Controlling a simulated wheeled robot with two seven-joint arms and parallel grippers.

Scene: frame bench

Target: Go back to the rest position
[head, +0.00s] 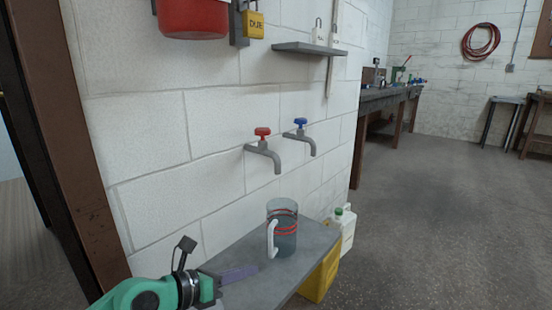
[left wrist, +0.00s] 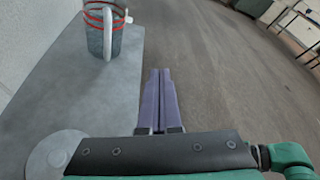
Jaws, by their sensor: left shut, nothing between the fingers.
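My left gripper (head: 238,274) comes in from the lower left in the head view, low beside the grey bench top. It is shut and empty; its two purple fingers lie together in the left wrist view (left wrist: 158,100). A clear jug (head: 285,232) with red bands and a white handle stands upright on the bench, apart from the fingers and beyond them. The jug also shows at the top left of the left wrist view (left wrist: 112,38). My right gripper is in neither view.
The grey bench (head: 317,246) stands against a white block wall. Two taps, one red-handled (head: 263,146) and one blue-handled (head: 301,136), stick out above it. A yellow container (head: 321,277) and a white jerrycan (head: 346,225) stand at its right. Open floor (head: 440,220) lies to the right.

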